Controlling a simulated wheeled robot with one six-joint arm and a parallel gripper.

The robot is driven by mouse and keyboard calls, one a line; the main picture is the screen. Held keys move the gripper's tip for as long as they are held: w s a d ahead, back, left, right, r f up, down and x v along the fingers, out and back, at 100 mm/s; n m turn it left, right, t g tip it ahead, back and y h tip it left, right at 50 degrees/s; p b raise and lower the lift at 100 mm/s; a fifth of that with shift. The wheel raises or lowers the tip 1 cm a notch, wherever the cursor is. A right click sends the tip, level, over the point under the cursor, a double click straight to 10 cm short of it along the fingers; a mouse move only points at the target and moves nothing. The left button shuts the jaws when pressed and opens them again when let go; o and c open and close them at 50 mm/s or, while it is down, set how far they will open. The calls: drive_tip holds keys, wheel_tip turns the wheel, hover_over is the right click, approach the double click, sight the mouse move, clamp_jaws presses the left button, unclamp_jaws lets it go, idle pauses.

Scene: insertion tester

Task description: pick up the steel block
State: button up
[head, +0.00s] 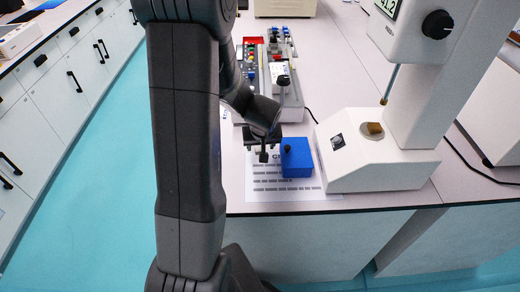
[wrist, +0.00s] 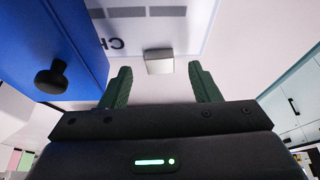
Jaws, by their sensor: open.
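The steel block (wrist: 159,62) is a small, pale silver block on the white printed sheet (wrist: 185,38). In the wrist view it shows beyond and between my fingertips, apart from both. My gripper (wrist: 159,82) is open and empty, its two dark green fingers spread on either side of the block's line. In the head view my gripper (head: 264,153) hangs over the sheet near the bench's front edge, left of a blue box. I cannot make out the steel block in the head view; my gripper seems to cover it.
The blue box (head: 297,165) with a black knob stands close beside my gripper; it also shows in the wrist view (wrist: 60,35). The white tester (head: 375,165) stands to its right. Controls and small parts (head: 275,75) fill the bench behind. The bench's front edge is near.

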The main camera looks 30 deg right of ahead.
drive_tip(key=shift+x, duration=1)
drive_tip(key=c, duration=1.1)
drive_tip(key=shift+r, duration=0.15)
